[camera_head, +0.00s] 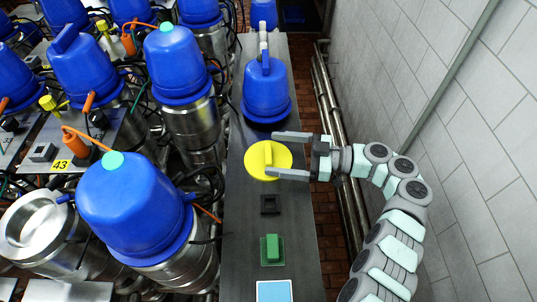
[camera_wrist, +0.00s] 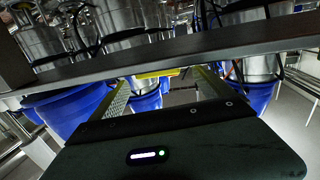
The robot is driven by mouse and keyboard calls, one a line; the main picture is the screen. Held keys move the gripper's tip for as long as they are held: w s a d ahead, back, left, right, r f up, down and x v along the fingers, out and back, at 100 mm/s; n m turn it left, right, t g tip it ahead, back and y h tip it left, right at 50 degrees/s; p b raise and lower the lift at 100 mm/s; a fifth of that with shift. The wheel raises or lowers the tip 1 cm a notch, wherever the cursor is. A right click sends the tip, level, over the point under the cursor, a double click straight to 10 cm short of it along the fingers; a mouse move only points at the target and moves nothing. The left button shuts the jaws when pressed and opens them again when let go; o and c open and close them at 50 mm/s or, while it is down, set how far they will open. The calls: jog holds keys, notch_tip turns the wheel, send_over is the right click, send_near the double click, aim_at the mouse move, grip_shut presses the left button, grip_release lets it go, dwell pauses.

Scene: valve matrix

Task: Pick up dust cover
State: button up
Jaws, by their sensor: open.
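The likely dust cover is a round yellow disc (camera_head: 256,170) with a raised yellow bar across its middle. It lies on the dark narrow shelf in the head view. My gripper (camera_head: 272,154) comes in from the right with its jaws open. One finger reaches past the disc's far edge and the other over its near part, with the bar between them in the picture. Whether the fingers touch it I cannot tell. In the wrist view a thin yellow edge (camera_wrist: 158,73) shows ahead, between the two open fingers.
The dark shelf (camera_head: 240,215) also holds a blue capped unit (camera_head: 266,95) behind, and a small black block (camera_head: 270,204), a green block (camera_head: 272,249) and a light-blue square (camera_head: 273,291) in front. Blue-topped valves (camera_head: 133,205) crowd the left. A tiled wall (camera_head: 480,130) bounds the right.

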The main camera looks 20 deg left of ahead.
aim_at(257, 157)
jog(key=p+x, duration=0.2)
jog(key=x, duration=0.3)
jog(key=shift+a+f, duration=0.1)
jog(key=shift+a, duration=0.05)
jog(key=shift+a+f, duration=0.15)
jog(key=shift+a, duration=0.25)
jog(key=c, duration=1.5)
jog(key=shift+o, duration=0.2)
